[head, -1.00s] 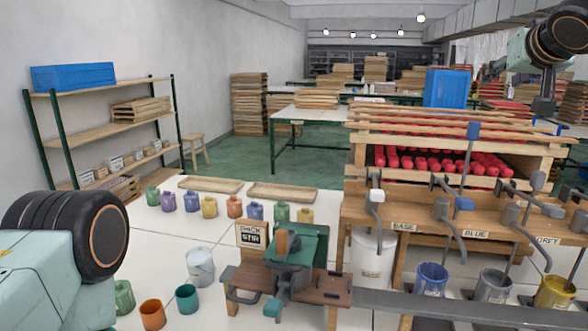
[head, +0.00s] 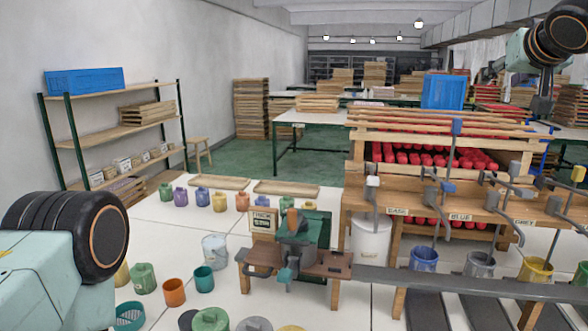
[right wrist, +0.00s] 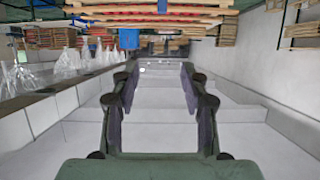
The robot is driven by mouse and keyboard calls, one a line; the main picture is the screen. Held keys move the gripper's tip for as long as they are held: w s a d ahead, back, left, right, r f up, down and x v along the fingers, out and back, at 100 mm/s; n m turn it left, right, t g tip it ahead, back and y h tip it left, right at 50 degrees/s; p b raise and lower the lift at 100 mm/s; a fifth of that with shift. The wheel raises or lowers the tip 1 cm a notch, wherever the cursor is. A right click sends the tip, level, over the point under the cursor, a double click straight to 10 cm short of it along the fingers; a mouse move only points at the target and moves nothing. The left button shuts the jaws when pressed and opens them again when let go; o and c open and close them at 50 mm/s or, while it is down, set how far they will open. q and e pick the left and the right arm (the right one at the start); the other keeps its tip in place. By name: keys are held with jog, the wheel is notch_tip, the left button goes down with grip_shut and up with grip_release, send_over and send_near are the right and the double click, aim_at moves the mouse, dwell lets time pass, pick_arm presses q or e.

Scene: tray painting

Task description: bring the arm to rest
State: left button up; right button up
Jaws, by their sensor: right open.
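My right arm (head: 556,42) hangs at the top right of the head view, and its dark gripper (head: 541,104) points down, small and partly merged with the background. In the right wrist view my right gripper (right wrist: 158,78) has its two fingers wide apart with nothing between them. Pale floor and wall lie behind it. My left arm (head: 65,250) fills the lower left of the head view. Its gripper is outside the picture.
Blue (head: 424,259), grey (head: 480,265) and yellow (head: 535,270) pots stand below the dispenser rack (head: 470,200). Several paint jars and cups, such as an orange cup (head: 174,292), crowd the lower left. Shelves (head: 120,132) stand behind.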

jog(key=w+a+f+n+y, duration=0.1)
jog(key=a+f+n+y, duration=0.3)
jog(key=a+f, duration=0.55)
jog(key=s+a+f+g+y+b, duration=0.15)
jog(key=s+a+f, duration=0.25)
jog(key=f, duration=1.1)
jog(key=s+a+f+g+h+b, duration=0.1)
jog(key=s+a+f+g+b, duration=0.15)
jog(key=f, duration=1.25)
jog(key=s+a+f+m+g+b, duration=0.1)
jog(key=s+f+m+g+b, duration=0.15)
jog(key=s+f, duration=1.7)
jog(key=s+f+g+b, duration=0.2)
jog(key=s+f+g, duration=0.1)
jog(key=s+f, duration=0.4)
jog(key=s+f+g+h+b, duration=0.1)
jog(key=s+f+g+b, duration=0.1)
jog(key=s+f, duration=0.6)
jog(key=s+n+g, duration=0.1)
jog(key=s, duration=0.5)
jog(key=shift+s+f+g, duration=0.15)
jog(key=shift+f+g, duration=0.05)
jog(key=shift+g, duration=0.15)
jog(key=shift+a+h, duration=0.1)
jog(key=shift+h, duration=0.15)
